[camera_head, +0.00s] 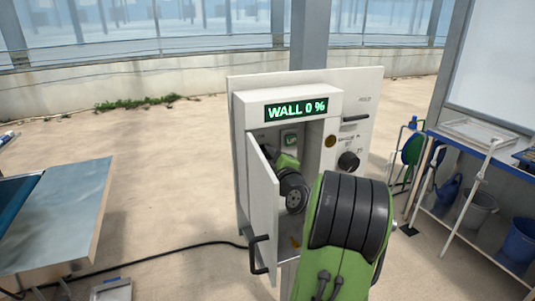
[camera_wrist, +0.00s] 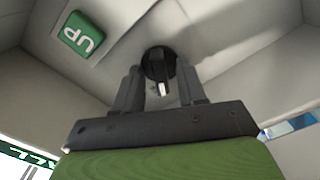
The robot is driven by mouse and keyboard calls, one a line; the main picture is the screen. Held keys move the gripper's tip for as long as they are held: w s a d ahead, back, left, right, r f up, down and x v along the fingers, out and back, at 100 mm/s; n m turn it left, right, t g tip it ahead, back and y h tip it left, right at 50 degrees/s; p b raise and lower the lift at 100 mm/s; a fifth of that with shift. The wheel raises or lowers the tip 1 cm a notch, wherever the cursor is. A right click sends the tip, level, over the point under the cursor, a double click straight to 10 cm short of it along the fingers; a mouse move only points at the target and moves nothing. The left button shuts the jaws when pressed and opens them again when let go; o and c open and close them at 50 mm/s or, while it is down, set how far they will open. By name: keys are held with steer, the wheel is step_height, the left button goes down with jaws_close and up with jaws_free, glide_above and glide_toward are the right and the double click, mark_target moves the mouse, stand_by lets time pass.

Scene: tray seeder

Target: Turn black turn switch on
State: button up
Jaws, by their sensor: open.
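A black turn switch (camera_wrist: 157,60) with a pale mark sits on the inner wall of the white cabinet, and shows in the wrist view. My gripper (camera_wrist: 160,80) is open, with one finger on each side of the switch's lower part. I cannot tell whether the fingers touch it. In the head view my wrist reaches into the open cabinet (camera_head: 315,91), hiding the inside switch and the fingertips. A second black knob (camera_head: 348,161) is on the panel outside, to the right of the opening.
A green UP button (camera_wrist: 81,34) is beside the switch; it also shows in the head view (camera_head: 290,139). The cabinet door (camera_head: 262,205) stands open on the left. The display (camera_head: 297,110) reads "WALL 0 %". A metal table (camera_head: 75,220) is at left, shelving at right.

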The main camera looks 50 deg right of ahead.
jaws_close()
steer(key=shift+f+m+b, duration=0.15)
steer(key=shift+m+b, duration=0.15)
steer(key=shift+b, duration=0.4)
steer(key=shift+m+b, duration=3.35)
steer(key=shift+m, duration=2.25)
jaws_free()
